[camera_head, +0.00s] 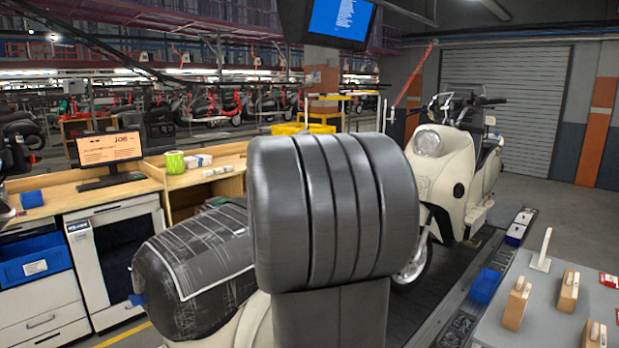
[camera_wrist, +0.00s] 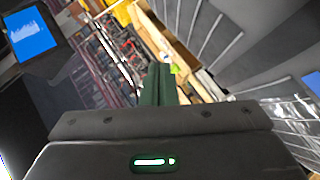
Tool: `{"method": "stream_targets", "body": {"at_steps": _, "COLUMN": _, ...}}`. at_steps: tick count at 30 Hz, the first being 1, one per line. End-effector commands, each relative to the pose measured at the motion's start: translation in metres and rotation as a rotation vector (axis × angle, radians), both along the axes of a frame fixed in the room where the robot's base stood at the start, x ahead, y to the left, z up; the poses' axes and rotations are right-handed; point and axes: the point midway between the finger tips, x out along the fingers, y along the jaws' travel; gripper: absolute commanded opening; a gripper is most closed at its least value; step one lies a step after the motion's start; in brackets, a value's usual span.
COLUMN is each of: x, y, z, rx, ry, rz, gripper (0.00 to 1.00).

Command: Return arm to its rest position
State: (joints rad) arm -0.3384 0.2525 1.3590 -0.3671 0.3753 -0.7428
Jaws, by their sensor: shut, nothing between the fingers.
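My gripper (camera_wrist: 158,70) shows in the wrist view as two narrow dark green fingers pressed together, with nothing between them. The dark gripper body with a small green-lit strip fills the bottom of that view. The wrist view is tilted, and the fingers point out over the workshop, clear of any contact that I can see. In the head view the gripper itself does not show. A large grey ribbed cylinder, which looks like part of my arm, stands close in the middle and hides much of what is behind it.
A cream scooter (camera_head: 436,170) stands on the conveyor (camera_head: 460,300). A plastic-wrapped scooter seat (camera_head: 195,255) is close at left. A grey table (camera_head: 560,325) with wooden-handled items is at right. Wooden workbenches (camera_head: 100,190) stand left. A screen (camera_head: 340,18) hangs overhead, also in the wrist view (camera_wrist: 32,36).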

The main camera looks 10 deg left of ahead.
Motion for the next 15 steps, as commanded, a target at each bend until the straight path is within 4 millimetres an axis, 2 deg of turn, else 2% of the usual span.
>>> {"method": "stream_targets", "body": {"at_steps": 10, "x": 0.001, "y": 0.001, "z": -0.002, "rx": -0.001, "ry": 0.000, "rz": 0.000, "gripper": 0.00}}
{"method": "stream_targets", "body": {"at_steps": 15, "x": 0.010, "y": 0.011, "z": -0.017, "rx": -0.001, "ry": 0.004, "rz": 0.001, "gripper": 0.00}}
